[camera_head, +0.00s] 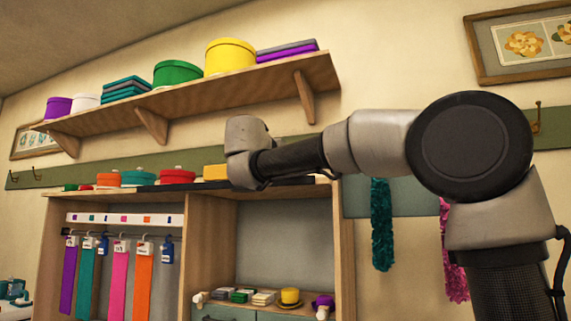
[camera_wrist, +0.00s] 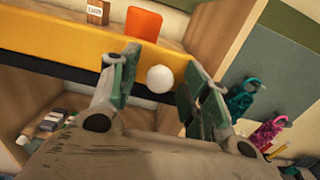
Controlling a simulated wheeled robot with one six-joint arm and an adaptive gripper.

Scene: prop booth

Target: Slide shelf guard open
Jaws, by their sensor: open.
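The shelf guard (camera_wrist: 60,48) is a yellow panel across the wrist view, with a black strip along its lower edge. A round white knob (camera_wrist: 159,79) stands out near its right part. My gripper (camera_wrist: 162,66) is open, with one green-padded finger to each side of the knob. I cannot tell whether either finger touches it. In the head view a piece of the yellow guard (camera_head: 215,172) shows on top of the cabinet, left of my wrist. My arm hides the rest there, and the fingers and knob are not visible.
Behind the guard stand an orange thing (camera_wrist: 144,23) and a small labelled block (camera_wrist: 97,12). A long wall shelf (camera_head: 190,95) with round boxes is above my wrist. Teal (camera_head: 382,225) and pink (camera_head: 453,250) boas hang at the right. Open cabinet bays lie below.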

